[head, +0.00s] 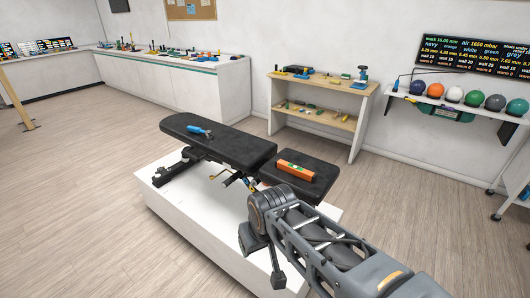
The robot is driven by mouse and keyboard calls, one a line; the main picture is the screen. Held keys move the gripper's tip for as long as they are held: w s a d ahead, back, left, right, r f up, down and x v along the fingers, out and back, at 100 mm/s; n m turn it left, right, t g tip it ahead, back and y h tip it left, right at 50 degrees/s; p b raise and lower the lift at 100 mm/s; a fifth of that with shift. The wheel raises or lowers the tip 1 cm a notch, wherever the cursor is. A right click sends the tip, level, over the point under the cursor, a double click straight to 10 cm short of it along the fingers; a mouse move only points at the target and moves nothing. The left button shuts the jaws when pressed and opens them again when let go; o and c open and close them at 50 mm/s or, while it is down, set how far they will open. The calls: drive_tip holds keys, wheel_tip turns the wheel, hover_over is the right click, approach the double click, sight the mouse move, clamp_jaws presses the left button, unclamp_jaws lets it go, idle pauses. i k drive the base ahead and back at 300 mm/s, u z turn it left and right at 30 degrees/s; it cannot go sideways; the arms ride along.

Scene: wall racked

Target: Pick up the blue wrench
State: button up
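The blue wrench (199,131) appears as a small bright blue tool lying flat on the long black padded section of a bench (232,148). It is left of the middle of the head view, and its fine shape is too small to tell. My gripper (263,261) is low in the middle of the view, in front of the bench and well apart from the wrench. Its two fingers point down and look spread, with nothing visible between them. My arm reaches in from the lower right.
An orange level (296,170) lies on the bench's shorter pad. The bench stands on a white plinth (200,232). A wooden shelf unit (320,119) with tools, a long white counter (175,72) and a wall shelf with coloured balls (435,90) stand behind. Floor at left is clear.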

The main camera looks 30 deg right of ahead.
sight(197, 130)
drive_tip(key=k, duration=1)
drive_tip(key=u, duration=1.2)
drive_tip(key=i, duration=2.75)
drive_tip(key=z, duration=0.4)
drive_tip(key=i, duration=1.35)
drive_tip(key=z, duration=0.6)
